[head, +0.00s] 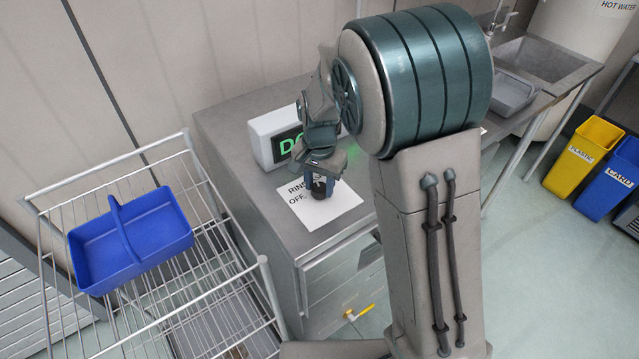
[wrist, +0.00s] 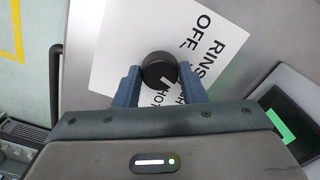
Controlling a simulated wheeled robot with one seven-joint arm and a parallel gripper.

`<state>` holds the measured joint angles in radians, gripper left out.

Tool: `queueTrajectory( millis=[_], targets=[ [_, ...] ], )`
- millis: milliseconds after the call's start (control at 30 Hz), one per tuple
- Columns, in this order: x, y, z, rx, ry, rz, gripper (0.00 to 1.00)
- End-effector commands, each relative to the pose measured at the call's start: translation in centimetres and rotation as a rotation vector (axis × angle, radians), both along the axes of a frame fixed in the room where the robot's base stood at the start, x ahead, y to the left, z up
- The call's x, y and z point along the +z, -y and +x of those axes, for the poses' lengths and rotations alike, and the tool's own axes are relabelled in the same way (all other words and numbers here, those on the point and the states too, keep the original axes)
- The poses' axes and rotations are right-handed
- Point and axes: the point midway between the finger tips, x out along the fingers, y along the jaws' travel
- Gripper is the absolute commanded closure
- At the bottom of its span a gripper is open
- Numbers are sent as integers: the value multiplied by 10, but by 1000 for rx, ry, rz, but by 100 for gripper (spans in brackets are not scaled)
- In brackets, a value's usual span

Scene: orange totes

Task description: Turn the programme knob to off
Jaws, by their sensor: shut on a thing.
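The programme knob (wrist: 157,66) is round and black, with a white pointer mark on its lower right side in the wrist view. It sits on a white label sheet (wrist: 120,50) printed with OFF, RINS and, partly covered, HOT. My gripper (wrist: 158,78) is shut on the knob, with one blue finger at each side. In the head view my gripper (head: 321,180) reaches down over the label sheet (head: 345,200), and the dark knob (head: 320,189) shows only in part below it. The pointer is turned away from OFF, towards the partly hidden words near HOT.
A white display box with green letters (head: 265,135) stands behind the knob on the grey metal cabinet (head: 225,125). A wire rack (head: 265,262) with a blue divided tray (head: 95,235) stands at the left. A yellow-handled tap (head: 358,313) juts from the cabinet front.

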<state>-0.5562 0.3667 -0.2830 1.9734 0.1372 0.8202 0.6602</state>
Motion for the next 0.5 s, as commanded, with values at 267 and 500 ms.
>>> queueTrajectory(
  millis=[267, 500],
  targets=[
    [-1, 0, 1, 232, 2, 2, 86],
    [-1, 0, 1, 461, 2, 1, 86]
  ],
)
